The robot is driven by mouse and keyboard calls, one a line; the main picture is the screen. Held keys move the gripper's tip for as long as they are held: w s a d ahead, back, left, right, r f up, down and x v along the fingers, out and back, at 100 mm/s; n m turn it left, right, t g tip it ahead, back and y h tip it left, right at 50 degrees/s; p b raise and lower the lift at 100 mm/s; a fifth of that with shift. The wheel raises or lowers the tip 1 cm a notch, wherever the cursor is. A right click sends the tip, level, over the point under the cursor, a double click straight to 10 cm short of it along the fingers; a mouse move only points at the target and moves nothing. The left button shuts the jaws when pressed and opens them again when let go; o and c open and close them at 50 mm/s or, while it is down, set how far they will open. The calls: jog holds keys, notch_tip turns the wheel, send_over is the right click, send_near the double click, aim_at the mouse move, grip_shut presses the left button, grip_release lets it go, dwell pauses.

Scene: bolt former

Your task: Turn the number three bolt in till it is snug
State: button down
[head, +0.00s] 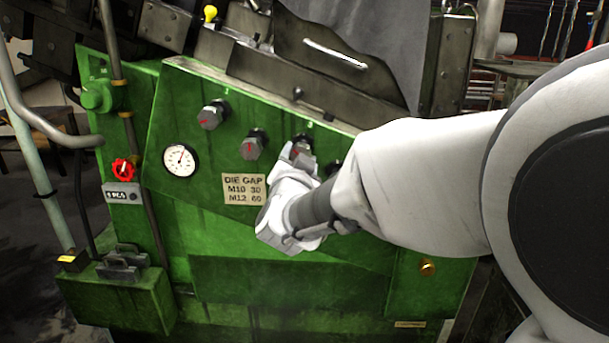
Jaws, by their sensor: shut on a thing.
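A row of dark-collared hex bolts runs down to the right across the green sloping panel (210,195). The first bolt (211,115) and the second bolt (253,145) stick out freely, each with a red mark on its head. My gripper (299,157) is at the third bolt (303,142) and shut on its head. The fingers and wrist hide much of this bolt. A fourth bolt (335,167) shows partly beside my wrist. I cannot tell how far the third bolt is screwed in.
A dial gauge (180,160), a red knob (123,169) and a die gap label (244,189) sit left of my wrist. A dark metal plate (330,60) stands above the panel. A pipe (40,125) rises at the left. My arm covers the panel's right side.

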jog(key=m+b, duration=0.4)
jog(key=b, duration=0.1)
jog(key=shift+f+m, duration=0.25)
jog(key=shift+m, duration=0.05)
jog(key=m+b, duration=0.3)
jog(key=m, duration=0.1)
jog(key=shift+r, duration=0.25)
jog(key=shift+c, duration=1.2)
grip_release()
jog(key=s+p, duration=0.2)
jog(key=s, duration=1.5)
jog(key=shift+s+a, duration=0.2)
jog(key=shift+a, duration=0.15)
